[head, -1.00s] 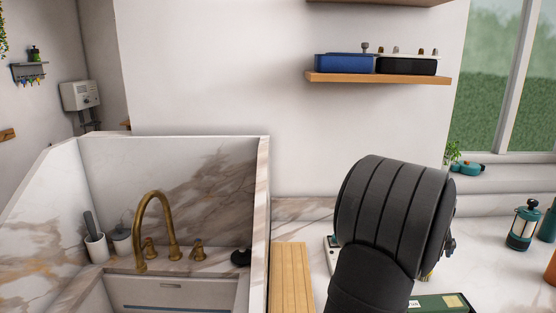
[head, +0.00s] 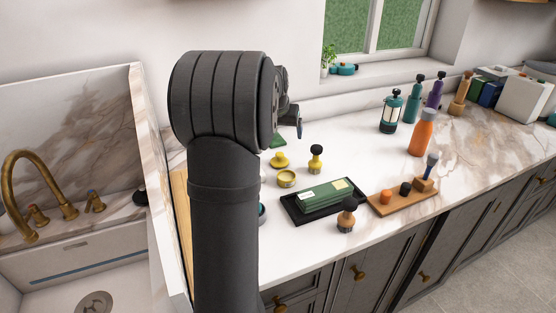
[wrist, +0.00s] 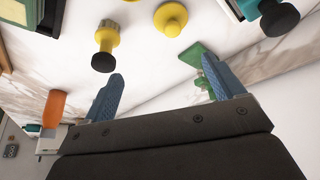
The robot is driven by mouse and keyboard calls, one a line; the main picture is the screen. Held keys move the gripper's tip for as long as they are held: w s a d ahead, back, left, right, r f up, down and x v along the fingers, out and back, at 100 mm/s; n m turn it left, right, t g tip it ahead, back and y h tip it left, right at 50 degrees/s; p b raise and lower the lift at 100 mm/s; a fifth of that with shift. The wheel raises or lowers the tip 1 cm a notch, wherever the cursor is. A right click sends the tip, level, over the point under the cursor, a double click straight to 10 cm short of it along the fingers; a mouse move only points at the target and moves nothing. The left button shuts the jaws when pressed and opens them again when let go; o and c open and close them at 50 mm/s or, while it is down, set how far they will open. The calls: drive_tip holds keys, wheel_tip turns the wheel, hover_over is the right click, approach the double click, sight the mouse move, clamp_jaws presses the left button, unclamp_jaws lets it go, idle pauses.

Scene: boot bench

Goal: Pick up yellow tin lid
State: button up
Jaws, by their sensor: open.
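The yellow tin lid (head: 279,160), a round disc with a knob on top, lies on the white marble counter. Just in front of it is an open round yellow tin (head: 286,179). In the wrist view the lid (wrist: 171,18) is at the top edge, beyond the gap between my fingers and apart from them. My gripper (wrist: 161,87) is open with nothing between its blue fingers. In the head view my gripper (head: 297,122) is partly hidden by my arm; it is above the counter, behind and to the right of the lid.
A yellow and black tool (head: 316,158) stands right of the lid. A green piece (head: 278,141) lies behind it. A dark tray (head: 291,207) with a green box, a wooden-handled brush (head: 347,215) and a wooden rack (head: 400,205) are in front. Bottles, including an orange one (head: 422,133), stand right.

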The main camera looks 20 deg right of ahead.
sight(279, 154)
drive_tip(key=w+a+r+m, duration=0.2)
drive_tip(key=a, duration=0.1)
drive_tip(key=shift+g, duration=0.3)
drive_tip(key=x, duration=1.1)
drive_tip(key=shift+s+a+f, duration=0.1)
drive_tip(key=shift+s+f, duration=0.05)
drive_tip(key=shift+f, duration=0.1)
drive_tip(key=shift+s+d+x, duration=0.1)
drive_tip(key=shift+s+x, duration=0.05)
drive_tip(key=shift+x, duration=1.25)
drive_tip(key=shift+s+d+x, duration=0.1)
drive_tip(key=shift+d+x, duration=0.05)
drive_tip(key=shift+x, duration=1.3)
drive_tip(key=c, duration=1)
